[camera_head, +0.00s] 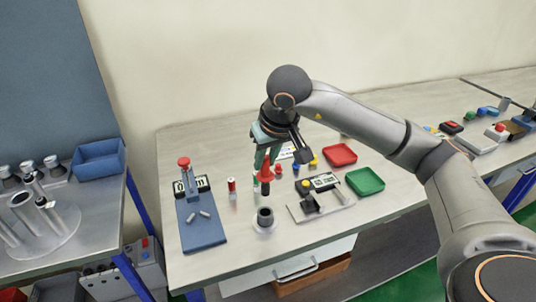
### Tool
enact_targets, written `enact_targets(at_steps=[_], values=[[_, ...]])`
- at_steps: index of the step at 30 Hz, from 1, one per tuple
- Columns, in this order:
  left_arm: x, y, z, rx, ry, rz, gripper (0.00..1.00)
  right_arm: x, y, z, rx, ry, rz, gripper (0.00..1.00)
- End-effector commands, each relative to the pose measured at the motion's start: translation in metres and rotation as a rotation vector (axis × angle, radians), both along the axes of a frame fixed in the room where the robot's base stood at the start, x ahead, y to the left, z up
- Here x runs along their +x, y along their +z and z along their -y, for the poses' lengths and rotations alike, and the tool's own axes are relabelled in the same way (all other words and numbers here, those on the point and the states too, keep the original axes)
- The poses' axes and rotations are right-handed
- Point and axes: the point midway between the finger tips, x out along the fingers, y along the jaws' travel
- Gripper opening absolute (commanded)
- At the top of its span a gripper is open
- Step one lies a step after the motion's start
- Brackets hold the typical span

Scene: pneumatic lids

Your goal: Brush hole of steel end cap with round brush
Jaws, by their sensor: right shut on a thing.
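My right gripper (264,160) is shut on a red-handled tool, which looks like the round brush (265,172), and holds it upright with its lower end pointing down. The steel end cap (264,225) is a low silver round piece with a dark opening on top. It stands near the table's front edge, below the brush in the picture. The brush's lower end appears apart from the cap. The bristles are too small to make out. My left gripper is not in view.
A blue fixture (203,228) stands left of the cap, and a grey plate with a gauge (318,208) to its right. Red (340,154) and green (365,181) trays lie farther right. A small red-topped cylinder (231,185) stands left of the brush.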

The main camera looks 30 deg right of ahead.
Motion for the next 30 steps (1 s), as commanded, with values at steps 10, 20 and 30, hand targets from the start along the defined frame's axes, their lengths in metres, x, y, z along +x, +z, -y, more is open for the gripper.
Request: enact_targets(at_steps=[10, 20, 30], values=[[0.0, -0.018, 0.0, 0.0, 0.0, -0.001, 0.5, 0.0, -0.024, 0.0, 0.0, 0.0, -0.001, 0.0], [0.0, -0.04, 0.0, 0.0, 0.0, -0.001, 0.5, 0.0, -0.052, 0.0, 0.0, 0.0, 0.0, 0.0], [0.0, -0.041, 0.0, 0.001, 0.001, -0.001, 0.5, 0.0, -0.054, 0.0, 0.0, 0.0, 0.0, 0.0]])
